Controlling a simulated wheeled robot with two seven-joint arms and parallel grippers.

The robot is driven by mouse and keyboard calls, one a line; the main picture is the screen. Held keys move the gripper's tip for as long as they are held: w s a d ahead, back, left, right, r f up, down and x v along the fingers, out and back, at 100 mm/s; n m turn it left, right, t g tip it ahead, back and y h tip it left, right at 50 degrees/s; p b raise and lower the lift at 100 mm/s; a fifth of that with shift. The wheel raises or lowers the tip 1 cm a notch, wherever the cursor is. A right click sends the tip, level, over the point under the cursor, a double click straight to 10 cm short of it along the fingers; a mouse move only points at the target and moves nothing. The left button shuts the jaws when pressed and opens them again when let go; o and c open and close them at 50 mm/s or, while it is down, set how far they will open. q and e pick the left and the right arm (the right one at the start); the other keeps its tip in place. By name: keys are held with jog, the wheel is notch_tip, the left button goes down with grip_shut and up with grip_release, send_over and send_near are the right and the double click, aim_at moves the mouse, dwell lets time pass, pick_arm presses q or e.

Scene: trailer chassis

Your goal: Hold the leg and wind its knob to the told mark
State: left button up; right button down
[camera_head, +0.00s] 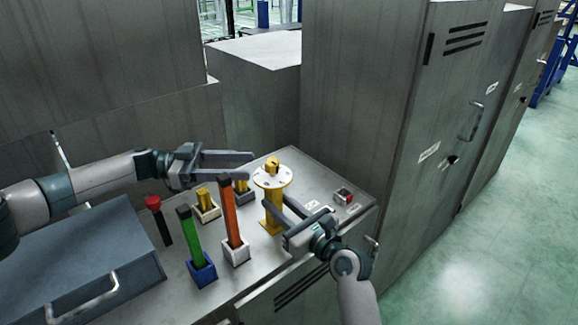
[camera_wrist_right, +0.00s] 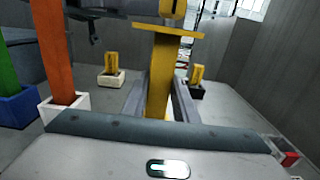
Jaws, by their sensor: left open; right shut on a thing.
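The yellow leg (camera_head: 273,212) stands upright on the grey cabinet top, with a white marked disc (camera_head: 272,178) and a yellow knob (camera_head: 272,165) on top. The leg also shows in the right wrist view (camera_wrist_right: 160,85). My right gripper (camera_head: 277,210) is shut on the leg's post below the disc, a finger on each side. My left gripper (camera_head: 250,166) is open and level, its fingers pointing right toward the knob, with its tips just left of it. The marks on the disc are too small to read.
Left of the leg stand an orange bar (camera_head: 230,212) in a white socket, a green bar (camera_head: 190,238) in a blue socket and a red-topped dark post (camera_head: 158,220). Small yellow blocks (camera_head: 206,200) sit in sockets behind. A red-buttoned box (camera_head: 344,196) lies right. Tall lockers (camera_head: 400,100) border the right.

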aim_at(289, 176)
pick_arm(q)
jog(key=d, duration=0.8)
jog(key=s+d, duration=0.1)
jog(key=d, duration=0.2)
jog(key=shift+d, duration=0.4)
jog(key=shift+c, duration=0.3)
jog(key=c, duration=1)
